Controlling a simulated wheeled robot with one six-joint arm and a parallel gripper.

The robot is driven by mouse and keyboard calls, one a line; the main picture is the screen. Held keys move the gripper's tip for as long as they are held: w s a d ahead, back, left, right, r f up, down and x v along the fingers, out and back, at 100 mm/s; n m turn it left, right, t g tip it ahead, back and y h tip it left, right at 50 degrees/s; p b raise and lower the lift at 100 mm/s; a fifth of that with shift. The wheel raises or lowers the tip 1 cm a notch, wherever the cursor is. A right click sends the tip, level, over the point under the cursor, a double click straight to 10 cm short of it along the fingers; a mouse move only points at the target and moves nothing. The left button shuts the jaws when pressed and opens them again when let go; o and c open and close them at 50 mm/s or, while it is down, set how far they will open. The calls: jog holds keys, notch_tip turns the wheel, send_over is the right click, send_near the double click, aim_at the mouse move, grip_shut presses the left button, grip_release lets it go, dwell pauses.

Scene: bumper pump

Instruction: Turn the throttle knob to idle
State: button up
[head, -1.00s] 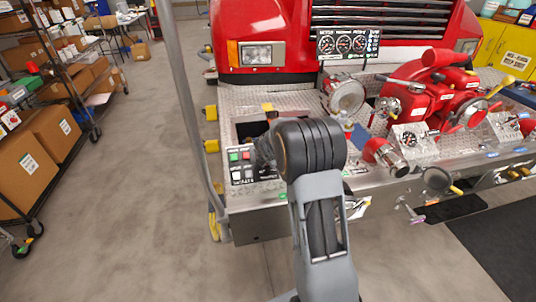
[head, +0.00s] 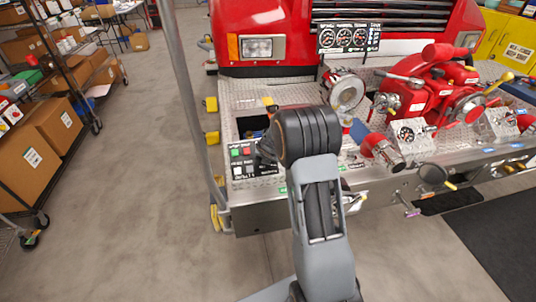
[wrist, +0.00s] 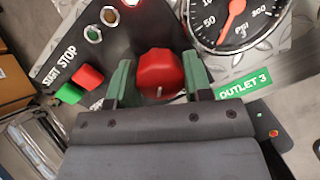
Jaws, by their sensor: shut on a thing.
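The red throttle knob (wrist: 159,70) sits on a dark control panel (wrist: 118,45) in the wrist view. A short white mark on its near face points toward the bottom of the picture. My gripper (wrist: 157,82) is shut on the knob, one green-padded finger on each side. Any label around the knob is hidden or too small to read. In the head view my arm hides the knob and my fingertips. The panel's left part (head: 243,160), with red and green buttons, shows beside my wrist.
Red and green STOP/START buttons (wrist: 80,84) lie left of the knob. A pressure gauge (wrist: 233,18) and an OUTLET 3 label (wrist: 242,84) lie to its right. The red pump (head: 425,90) stands on the bumper deck. A grey post (head: 185,90) rises left of my arm.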

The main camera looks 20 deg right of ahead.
jog(key=shift+w+r, duration=0.1)
jog(key=o, duration=0.6)
jog(key=shift+o, duration=0.2)
jog(key=p+v, duration=0.4)
jog(key=v, duration=0.9)
jog(key=shift+s+r+p, duration=0.25)
jog(key=shift+r+p, duration=0.05)
jog(key=shift+r, duration=0.05)
jog(key=shift+a, duration=0.1)
